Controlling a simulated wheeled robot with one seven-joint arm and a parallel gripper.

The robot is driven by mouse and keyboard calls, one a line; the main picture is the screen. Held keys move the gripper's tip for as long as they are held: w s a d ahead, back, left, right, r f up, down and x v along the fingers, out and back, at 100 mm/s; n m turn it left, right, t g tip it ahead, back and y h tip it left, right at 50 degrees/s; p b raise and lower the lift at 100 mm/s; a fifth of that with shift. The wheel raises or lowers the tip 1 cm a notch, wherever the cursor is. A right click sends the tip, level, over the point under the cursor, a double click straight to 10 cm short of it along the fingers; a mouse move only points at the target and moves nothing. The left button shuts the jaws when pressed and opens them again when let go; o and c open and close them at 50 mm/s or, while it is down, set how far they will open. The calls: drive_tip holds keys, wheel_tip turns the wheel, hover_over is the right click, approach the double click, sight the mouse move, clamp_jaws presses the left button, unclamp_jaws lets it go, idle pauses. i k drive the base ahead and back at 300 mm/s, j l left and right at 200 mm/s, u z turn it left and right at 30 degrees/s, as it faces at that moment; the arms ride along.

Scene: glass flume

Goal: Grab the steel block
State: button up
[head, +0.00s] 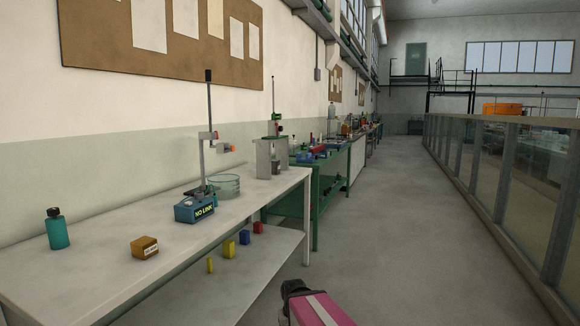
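I cannot make out a block that is plainly steel. A brown-orange block (145,247) with a small white label sits near the front edge of the white bench, at the left; the label is too small to read. A grey block-like stand (264,160) is at the bench's far end; I cannot tell its material. A pink and dark part, probably of my arm, shows at the bottom middle, apart from the bench. No gripper fingers are visible.
On the white bench (110,285) are a teal bottle (57,232), a blue "NO LINK" device (194,209) and a glass dish (224,184). Small coloured blocks (228,248) are on its lower shelf. A green bench (325,185) stands beyond. The aisle is clear; glass panels (525,190) line the right.

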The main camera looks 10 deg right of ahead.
sight(274, 163)
drive_tip(key=i+l+z, duration=0.1)
drive_tip(key=i+l, duration=0.65)
drive_tip(key=i+l+z, duration=0.15)
drive_tip(key=i+l, duration=0.5)
drive_tip(key=i, duration=0.1)
